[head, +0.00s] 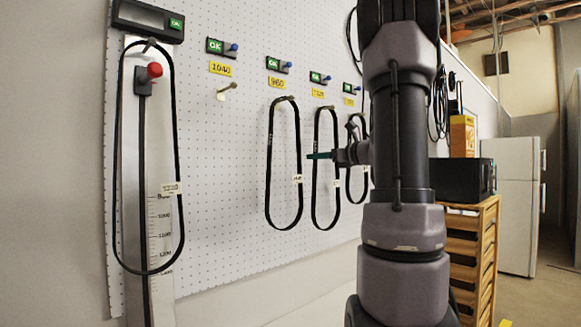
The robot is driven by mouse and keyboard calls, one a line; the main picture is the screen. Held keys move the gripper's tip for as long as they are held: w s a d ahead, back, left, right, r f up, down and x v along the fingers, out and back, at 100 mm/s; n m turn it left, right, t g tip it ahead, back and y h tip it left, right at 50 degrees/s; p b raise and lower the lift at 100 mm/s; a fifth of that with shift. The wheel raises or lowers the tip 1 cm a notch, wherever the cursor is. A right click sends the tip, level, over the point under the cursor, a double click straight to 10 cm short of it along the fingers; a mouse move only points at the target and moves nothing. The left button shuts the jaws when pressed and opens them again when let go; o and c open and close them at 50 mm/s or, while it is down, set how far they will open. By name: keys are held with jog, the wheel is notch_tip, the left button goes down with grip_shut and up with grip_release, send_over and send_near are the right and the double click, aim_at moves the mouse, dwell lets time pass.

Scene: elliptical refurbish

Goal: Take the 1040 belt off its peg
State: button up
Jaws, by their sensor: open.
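The yellow 1040 label (220,69) is on the white pegboard, and the peg (228,87) below it shows no belt. Black belts hang from the pegs to the right, one under the 960 label (277,83). My gripper (320,155) is open, seen small and side-on, with a green finger in front of or beside the third peg's belt (316,190). I cannot tell if it touches that belt.
The gauge (160,240) has a red knob (154,70) and a green OK display (150,18). Small OK units (216,46) sit above the labels. A wooden drawer stand (470,245) with a black box and a white fridge (515,200) stand at right.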

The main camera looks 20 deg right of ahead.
aim_at(298, 166)
jog(key=shift+m+t, duration=0.3)
jog(key=shift+m, duration=0.2)
jog(key=shift+w+d+x, duration=0.15)
jog(key=shift+d+x, duration=0.15)
jog(key=shift+x, duration=1.5)
jog(key=shift+w+d+x, duration=0.1)
jog(key=shift+d+x, duration=0.25)
jog(key=shift+x, duration=1.5)
jog(key=shift+w+d+x, duration=0.15)
jog(key=shift+d+x, duration=0.15)
jog(key=shift+x, duration=1.5)
jog(key=shift+f, duration=0.15)
grip_shut()
